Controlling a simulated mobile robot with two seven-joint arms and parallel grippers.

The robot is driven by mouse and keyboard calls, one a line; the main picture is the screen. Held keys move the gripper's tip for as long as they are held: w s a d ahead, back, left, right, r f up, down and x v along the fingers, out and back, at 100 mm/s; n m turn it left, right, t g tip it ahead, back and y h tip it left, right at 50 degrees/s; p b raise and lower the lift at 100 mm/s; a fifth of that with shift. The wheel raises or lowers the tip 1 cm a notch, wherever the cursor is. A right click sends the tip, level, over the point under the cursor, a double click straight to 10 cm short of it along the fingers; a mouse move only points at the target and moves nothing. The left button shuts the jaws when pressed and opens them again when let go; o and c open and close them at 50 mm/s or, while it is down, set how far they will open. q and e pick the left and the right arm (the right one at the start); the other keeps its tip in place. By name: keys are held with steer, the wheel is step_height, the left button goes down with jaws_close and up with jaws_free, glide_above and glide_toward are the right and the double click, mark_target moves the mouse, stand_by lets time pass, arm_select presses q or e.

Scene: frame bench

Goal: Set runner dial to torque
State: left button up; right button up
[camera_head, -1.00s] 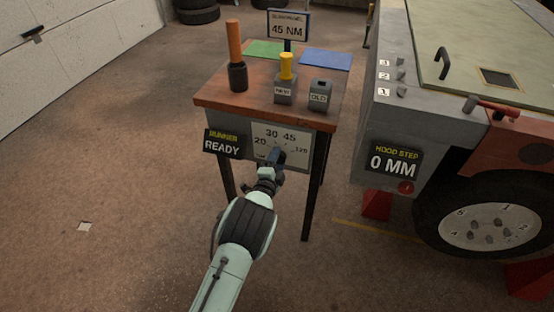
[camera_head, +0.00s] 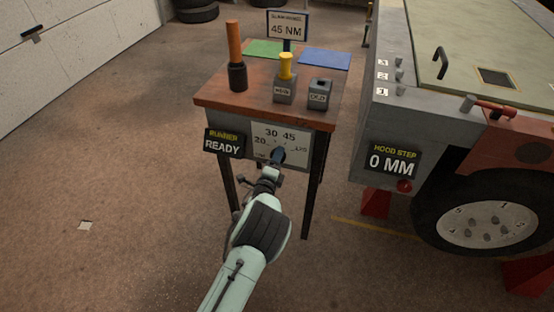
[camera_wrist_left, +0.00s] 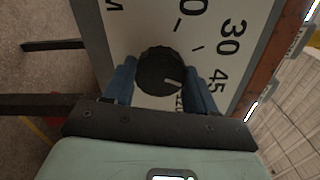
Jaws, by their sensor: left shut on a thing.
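The runner dial is a black ribbed knob (camera_wrist_left: 158,70) on a white plate (camera_head: 258,127) on the bench's front. The knob's white mark points right and slightly down, between 45 and that hidden number. My left gripper (camera_head: 279,156) is shut on the knob, one blue finger on each side; it also shows in the left wrist view (camera_wrist_left: 160,88). In the head view it hides the knob. A sign (camera_head: 287,26) reads 45 NM. My right gripper is not in view.
The runner display (camera_head: 223,144) left of the plate reads READY. On the bench (camera_head: 213,92) stand an orange-handled tool (camera_head: 235,50), a yellow-topped block (camera_head: 285,88) and a grey block (camera_head: 319,95). A vehicle (camera_head: 440,110) stands at right, its display (camera_head: 393,160) reading 0 MM.

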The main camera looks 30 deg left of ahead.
arm_select(q)
steer(key=o, duration=1.1)
steer(key=shift+c, duration=0.2)
steer(key=shift+s, duration=0.15)
steer(key=p+v, duration=0.2)
steer(key=v, duration=1.1)
steer(key=shift+p, duration=0.35)
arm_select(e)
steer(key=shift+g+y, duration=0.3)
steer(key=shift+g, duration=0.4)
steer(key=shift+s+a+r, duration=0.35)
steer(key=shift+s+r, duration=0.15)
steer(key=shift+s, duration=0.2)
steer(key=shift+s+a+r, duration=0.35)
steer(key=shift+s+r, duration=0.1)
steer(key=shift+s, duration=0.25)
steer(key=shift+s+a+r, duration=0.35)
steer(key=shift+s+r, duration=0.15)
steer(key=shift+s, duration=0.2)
arm_select(q)
steer(key=shift+s, duration=0.1)
